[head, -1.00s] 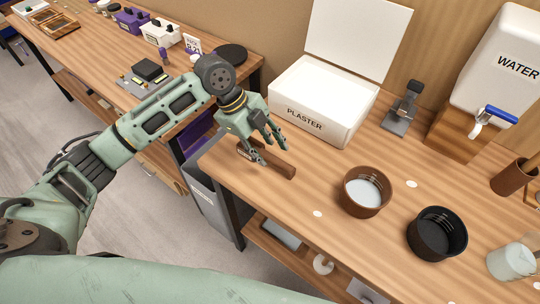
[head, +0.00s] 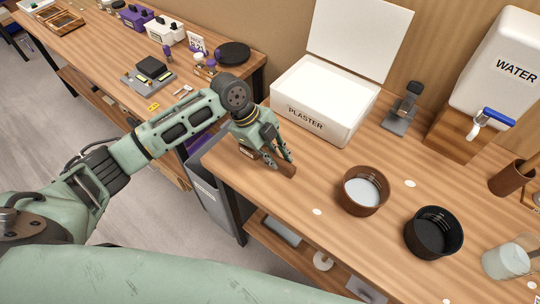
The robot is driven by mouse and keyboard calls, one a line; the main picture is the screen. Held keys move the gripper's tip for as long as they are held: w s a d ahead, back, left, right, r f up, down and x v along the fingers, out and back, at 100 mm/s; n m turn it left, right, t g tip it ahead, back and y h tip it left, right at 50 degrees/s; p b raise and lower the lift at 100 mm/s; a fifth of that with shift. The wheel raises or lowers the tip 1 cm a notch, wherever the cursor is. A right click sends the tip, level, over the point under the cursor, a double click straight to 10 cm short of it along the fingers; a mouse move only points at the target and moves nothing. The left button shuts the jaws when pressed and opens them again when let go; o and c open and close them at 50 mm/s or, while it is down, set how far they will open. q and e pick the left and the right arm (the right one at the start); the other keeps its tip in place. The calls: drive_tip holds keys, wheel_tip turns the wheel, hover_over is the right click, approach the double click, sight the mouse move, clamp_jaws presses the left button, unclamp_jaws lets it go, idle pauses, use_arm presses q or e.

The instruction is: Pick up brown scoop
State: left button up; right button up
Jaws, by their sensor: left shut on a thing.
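The brown scoop (head: 287,170) lies at the left end of the wooden bench, in front of the plaster box. My left gripper (head: 280,163) is over it, with its fingers closed around the scoop's middle. I cannot tell whether the scoop is clear of the bench top. My right gripper is not in view.
The open white plaster box (head: 318,118) stands just behind the gripper. A brown bowl (head: 362,207) with pale contents and a black bowl (head: 433,250) stand to the right. The water tank (head: 494,75) is at the back right. The bench's front left edge is close to the gripper.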

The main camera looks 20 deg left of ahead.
use_arm(q)
drive_tip(key=shift+a, duration=0.1)
clamp_jaws()
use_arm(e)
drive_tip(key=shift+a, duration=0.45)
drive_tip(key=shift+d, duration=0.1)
use_arm(q)
drive_tip(key=shift+r, duration=0.45)
drive_tip(key=r+b, duration=0.1)
drive_tip(key=d+r+b, duration=0.1)
drive_tip(key=r, duration=0.1)
drive_tip(key=shift+s+r, duration=0.1)
drive_tip(key=shift+r, duration=0.15)
drive_tip(key=s+d+r+b, duration=0.2)
drive_tip(key=d+r, duration=0.4)
drive_tip(key=d, duration=0.4)
drive_tip(key=shift+s+r+b, duration=0.35)
drive_tip(key=shift+s, duration=0.55)
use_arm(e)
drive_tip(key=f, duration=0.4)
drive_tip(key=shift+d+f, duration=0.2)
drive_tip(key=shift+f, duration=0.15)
